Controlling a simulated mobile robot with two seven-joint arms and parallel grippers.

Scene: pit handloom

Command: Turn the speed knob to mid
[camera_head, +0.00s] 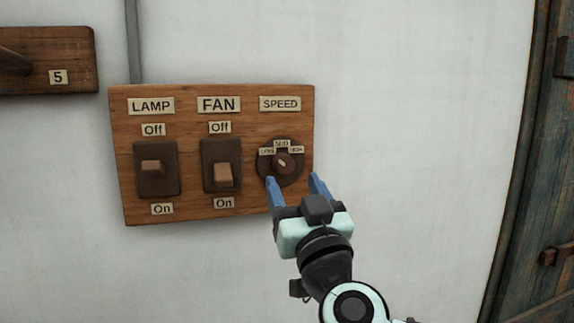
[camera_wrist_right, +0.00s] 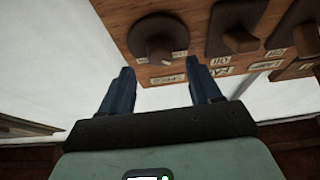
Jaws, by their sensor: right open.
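The speed knob (camera_head: 282,163) is a small dark round knob on a dark disc, under the SPEED label on a wooden panel (camera_head: 245,180). Labels LOW, MID and HIGH arc over it. A pale mark shows on its face, seeming to lean up and left; its exact setting is too small to tell. In the right wrist view, which is turned over, the knob (camera_wrist_right: 158,48) sits just beyond the fingertips. My right gripper (camera_head: 291,180) is open and empty, its blue fingers pointing up at the knob from below, one to each side. My left gripper is out of view.
A wooden board marked 5 (camera_head: 60,60) hangs upper left. The white wall right of the panel is clear.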

